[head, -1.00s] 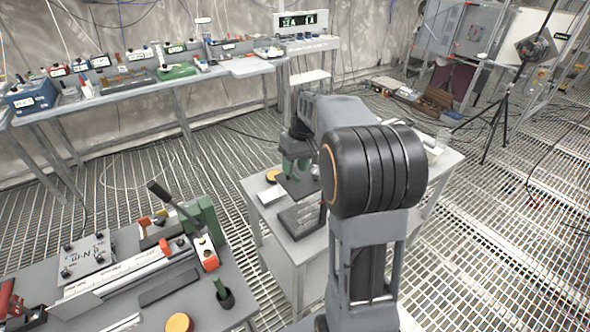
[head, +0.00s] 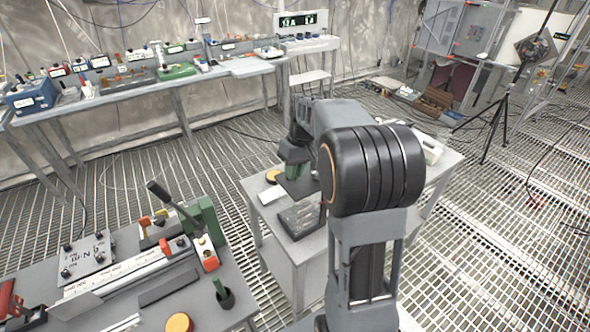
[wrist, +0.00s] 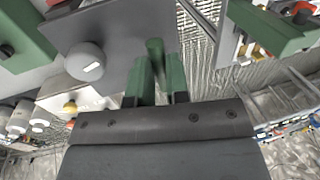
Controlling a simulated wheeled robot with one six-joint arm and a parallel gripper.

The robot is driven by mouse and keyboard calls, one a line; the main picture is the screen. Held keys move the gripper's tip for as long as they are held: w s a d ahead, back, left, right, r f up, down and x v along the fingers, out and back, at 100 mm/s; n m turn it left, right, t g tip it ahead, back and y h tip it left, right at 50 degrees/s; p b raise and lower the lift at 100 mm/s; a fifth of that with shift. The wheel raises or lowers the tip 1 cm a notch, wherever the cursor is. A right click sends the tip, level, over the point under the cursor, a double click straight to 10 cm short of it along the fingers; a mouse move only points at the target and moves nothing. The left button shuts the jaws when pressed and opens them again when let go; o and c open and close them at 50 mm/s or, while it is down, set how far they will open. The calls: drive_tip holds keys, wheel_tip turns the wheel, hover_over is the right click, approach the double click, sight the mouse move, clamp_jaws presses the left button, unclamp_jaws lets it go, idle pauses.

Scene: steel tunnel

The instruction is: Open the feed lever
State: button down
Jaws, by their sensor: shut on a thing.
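In the wrist view, my gripper (wrist: 157,88) has its two green fingers closed on an upright round green rod (wrist: 155,52), which appears to be the feed lever's handle. A flat grey plate (wrist: 120,35) lies behind it, with a pale round knob (wrist: 85,61) to the left. In the head view, my gripper (head: 293,170) is low over the small grey cart, largely behind my arm. The lever cannot be made out clearly there.
The grey cart (head: 290,255) bears a yellow disc (head: 272,176) and a dark block (head: 302,217). A bench with a black-handled lever (head: 160,193) stands at the front left. A long workbench (head: 150,90) lines the back wall. A tripod (head: 497,125) stands at right.

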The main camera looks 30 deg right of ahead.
drive_tip(key=shift+d, duration=0.1)
drive_tip(key=n, duration=0.1)
drive_tip(key=n+p, duration=0.1)
drive_tip(key=n, duration=0.1)
drive_tip(key=d+n+g, duration=0.1)
drive_tip(key=n, duration=0.1)
drive_tip(key=shift+w+p, duration=0.3)
drive_tip(key=shift+p, duration=0.1)
drive_tip(key=n, duration=0.1)
drive_tip(key=n+p, duration=0.1)
drive_tip(key=n, duration=0.1)
drive_tip(key=w+n+h, duration=0.1)
drive_tip(key=shift+d+r+n+g, duration=0.1)
drive_tip(key=shift+d+n+g, duration=0.2)
drive_tip(key=shift+d, duration=0.05)
drive_tip(key=n+p, duration=0.1)
drive_tip(key=n, duration=0.1)
drive_tip(key=w+n+p, duration=0.1)
drive_tip(key=n, duration=0.1)
drive_tip(key=shift+d+h, duration=0.15)
drive_tip(key=shift+h, duration=0.25)
drive_tip(key=shift+w+n+h+p, duration=0.15)
drive_tip(key=shift+w+n+p, duration=0.1)
drive_tip(key=shift+n, duration=0.8)
drive_tip(key=shift+w+n+h+p, duration=0.15)
drive_tip(key=shift+w+n+p, duration=0.1)
drive_tip(key=shift+n, duration=0.8)
drive_tip(key=c, duration=1.1)
unclamp_jaws()
